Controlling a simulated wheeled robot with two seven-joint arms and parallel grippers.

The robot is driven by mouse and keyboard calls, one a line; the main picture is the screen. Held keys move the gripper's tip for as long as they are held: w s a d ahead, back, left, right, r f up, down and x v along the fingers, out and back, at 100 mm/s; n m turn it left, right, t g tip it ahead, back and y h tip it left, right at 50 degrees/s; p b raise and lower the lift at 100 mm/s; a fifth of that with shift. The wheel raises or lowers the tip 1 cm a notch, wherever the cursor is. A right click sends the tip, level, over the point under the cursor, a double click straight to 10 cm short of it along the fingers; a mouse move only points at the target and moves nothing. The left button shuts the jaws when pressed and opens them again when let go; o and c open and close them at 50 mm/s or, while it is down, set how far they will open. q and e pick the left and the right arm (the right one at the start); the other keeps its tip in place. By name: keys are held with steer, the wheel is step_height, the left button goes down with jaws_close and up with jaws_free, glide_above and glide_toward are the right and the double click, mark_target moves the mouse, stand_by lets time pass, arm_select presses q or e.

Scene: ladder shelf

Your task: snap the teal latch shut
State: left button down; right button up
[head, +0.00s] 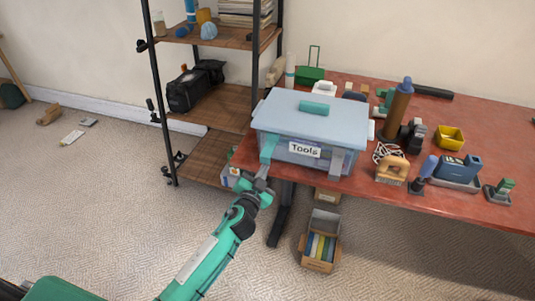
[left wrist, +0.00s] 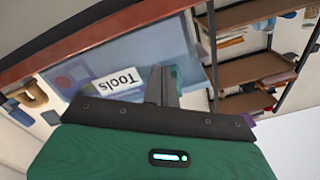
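A clear blue toolbox (head: 310,133) labelled "Tools" stands on the red table with its lid on. The teal latch (head: 268,148) is at the left of its front face. A grey latch (head: 336,163) is at the right of that face. My left gripper (head: 262,180) is just below the teal latch, its fingers pointing up at it. In the left wrist view the fingers (left wrist: 161,87) look closed together and empty, in front of the teal latch (left wrist: 178,77). I cannot tell whether they touch it. My right gripper is not in view.
A ladder shelf (head: 215,102) stands close to the left of the toolbox. A cardboard box (head: 318,258) sits on the carpet below.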

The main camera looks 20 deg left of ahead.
mark_target(262, 161)
arm_select(q)
steer(key=shift+s+r+p, duration=0.3)
steer(key=shift+r+p, duration=0.05)
steer(key=shift+r, duration=0.3)
steer(key=shift+s+r+p, duration=0.2)
steer(key=shift+r+p, duration=0.4)
steer(key=shift+r, duration=0.15)
steer(key=shift+s+r+p, duration=0.1)
steer(key=shift+r+p, duration=0.5)
steer(key=shift+p, duration=0.1)
steer(key=shift+r, duration=0.15)
steer(key=shift+r+p, duration=0.65)
